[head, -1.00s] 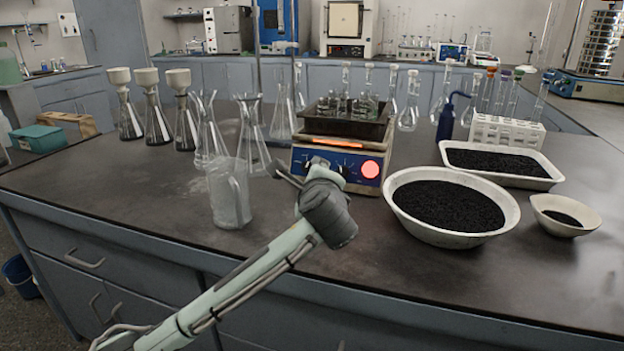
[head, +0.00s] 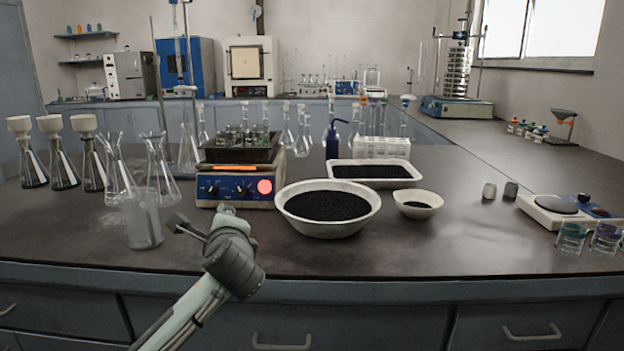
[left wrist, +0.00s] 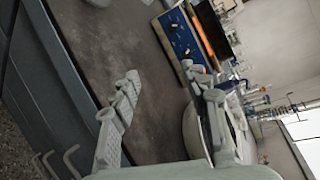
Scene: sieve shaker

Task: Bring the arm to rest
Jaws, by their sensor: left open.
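My left arm reaches up from the bottom of the head view. Its gripper (head: 203,220) is at the front of the bench, in front of the heater with the blue panel (head: 238,190) and to the right of a glass beaker (head: 143,222). In the left wrist view the two fingers of this gripper (left wrist: 163,82) stand apart, with only dark bench top between them. They hold nothing. My right gripper is in neither view.
A white bowl of black granules (head: 328,230) stands right of the gripper, with a tray (head: 398,183) and small dish (head: 418,212) beyond. Flasks with funnels (head: 88,165) stand left. The sieve stack (head: 457,75) is at the back right. Bare bench top (head: 440,250) lies front right.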

